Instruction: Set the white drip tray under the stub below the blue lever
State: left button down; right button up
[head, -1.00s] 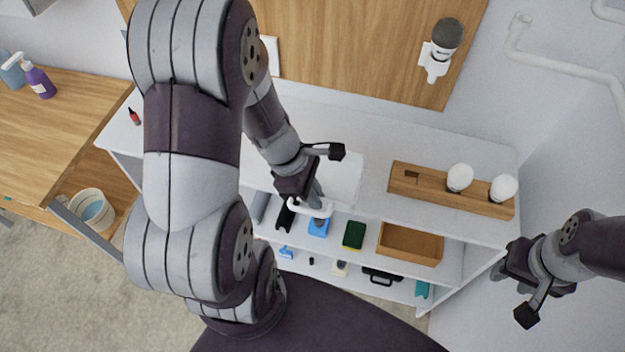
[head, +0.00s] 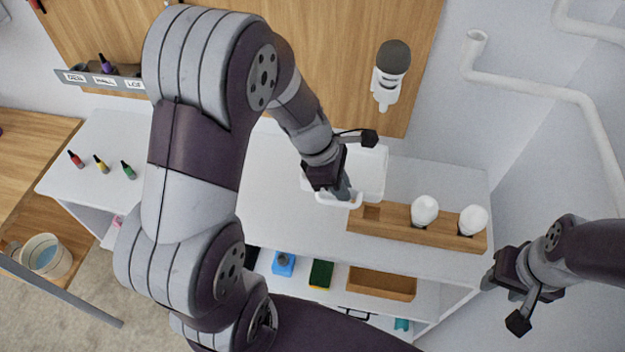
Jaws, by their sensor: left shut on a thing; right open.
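The white drip tray (head: 370,170) is in my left gripper (head: 350,197), which is shut on its near rim. The tray shows above the white counter, in front of the wooden back panel; part of it is hidden behind the gripper. My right gripper (head: 502,302) is open and empty at the lower right, beyond the shelf unit's right end. I cannot make out a blue lever or a stub below it. A white pipe (head: 540,90) with an upturned end runs along the right wall.
A wooden holder with white bulbs (head: 393,226) stands on the counter (head: 270,215), just right of the tray. A dispenser (head: 388,80) hangs on the panel. A bucket (head: 45,255) is at far left.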

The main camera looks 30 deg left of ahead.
pick_arm(q)
jog(key=a+f, duration=0.1)
jog(key=a, duration=0.2)
jog(key=w+a+f, duration=0.1)
jog(key=a+f, duration=0.3)
jog(key=a, duration=0.1)
jog(key=shift+w+a+f+p, duration=0.15)
jog(key=shift+w+a+p, duration=0.1)
jog(key=shift+a+p, duration=0.1)
jog(key=f, duration=0.3)
jog(key=shift+s+a+f, duration=0.2)
jog(key=shift+s+f, duration=0.05)
jog(key=shift+f, duration=0.3)
jog(key=shift+w+f, duration=0.1)
jog(key=shift+w, duration=0.05)
jog(key=c, duration=1.2)
grip_release()
jog(key=shift+f, duration=0.1)
jog(key=shift+c, duration=0.2)
